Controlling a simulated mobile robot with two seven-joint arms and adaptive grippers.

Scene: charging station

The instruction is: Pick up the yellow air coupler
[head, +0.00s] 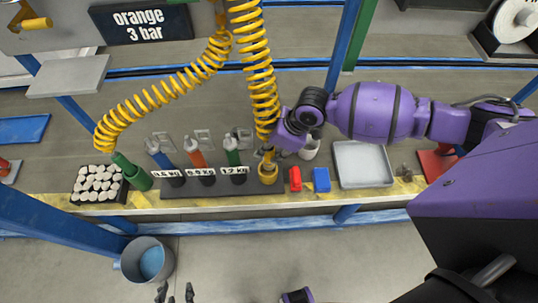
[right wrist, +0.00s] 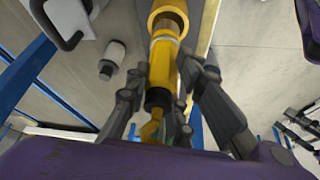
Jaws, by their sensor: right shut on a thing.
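The yellow air coupler (right wrist: 162,66) is a yellow cylinder with a black ring, seen between my right gripper's fingers in the right wrist view. Its far end sits at or in a yellow cup-shaped holder (right wrist: 168,12). In the head view the holder (head: 268,178) stands at the right end of the dark base, and a yellow coiled hose (head: 260,80) runs up from the coupler. My right gripper (right wrist: 170,82) is shut on the coupler; in the head view the hose and wrist partly hide it. My left gripper (head: 175,292) shows only its spread fingertips at the bottom edge, empty.
Green, orange and blue tools (head: 195,155) stand in labelled holders left of the coupler. A second yellow hose (head: 150,97) hangs left. A bucket (head: 147,262) stands on the floor.

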